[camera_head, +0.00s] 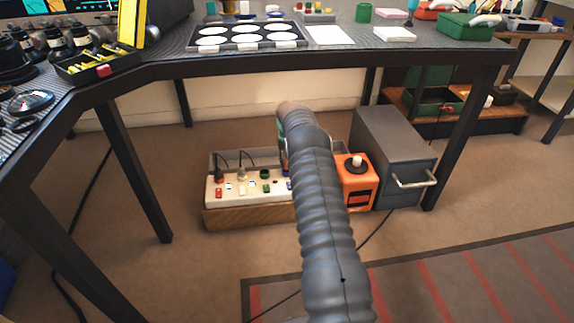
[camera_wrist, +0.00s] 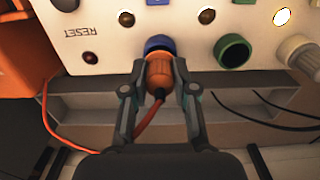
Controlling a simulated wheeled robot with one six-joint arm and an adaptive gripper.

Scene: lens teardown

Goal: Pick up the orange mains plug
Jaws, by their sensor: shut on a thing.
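The orange mains plug (camera_wrist: 158,84) is at a blue socket collar (camera_wrist: 159,45) on the cream panel, with its orange cord (camera_wrist: 146,122) running down and to the left. In the wrist view my gripper (camera_wrist: 158,77) is shut on the plug, one finger on each side. The plug's front end meets the blue collar; I cannot tell whether it is still seated in it. In the head view the cream socket panel (camera_head: 249,190) stands under the bench, and my arm hides the plug and gripper.
An orange box (camera_head: 357,183) with a white knob and a grey cabinet (camera_head: 398,150) stand right of the panel. The bench top (camera_head: 340,62) is above, with legs on both sides. A green-ringed socket (camera_wrist: 232,51) and a pale plug (camera_wrist: 297,55) are beside the blue collar.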

